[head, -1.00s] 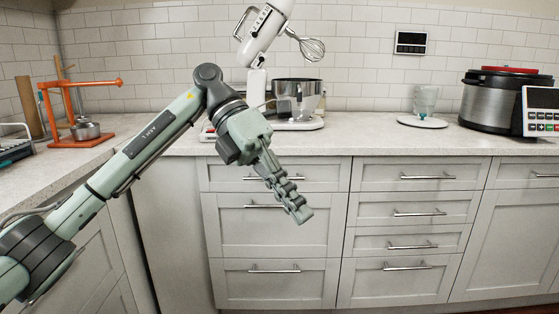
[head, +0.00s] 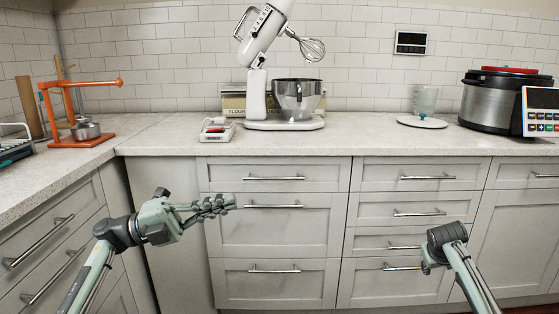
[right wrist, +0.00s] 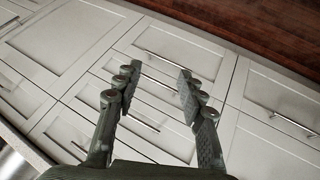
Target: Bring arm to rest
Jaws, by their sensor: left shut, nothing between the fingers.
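My left gripper (head: 222,204) is in front of the lower drawers in the head view, below the counter. Its fingers are closed together with nothing in them, pointing right. My right arm (head: 447,238) is bent in front of the drawers on the right, and its fingers cannot be made out in the head view. In the right wrist view my right gripper (right wrist: 156,72) has its fingers spread wide with nothing between them. Drawer fronts lie beyond it.
The counter (head: 370,132) holds a stand mixer with a steel bowl (head: 298,100), a red-topped scale (head: 216,130), a glass beaker (head: 425,100) on a white disc, a large pot (head: 490,100) and an orange stand (head: 85,138). Drawers with bar handles line the cabinets.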

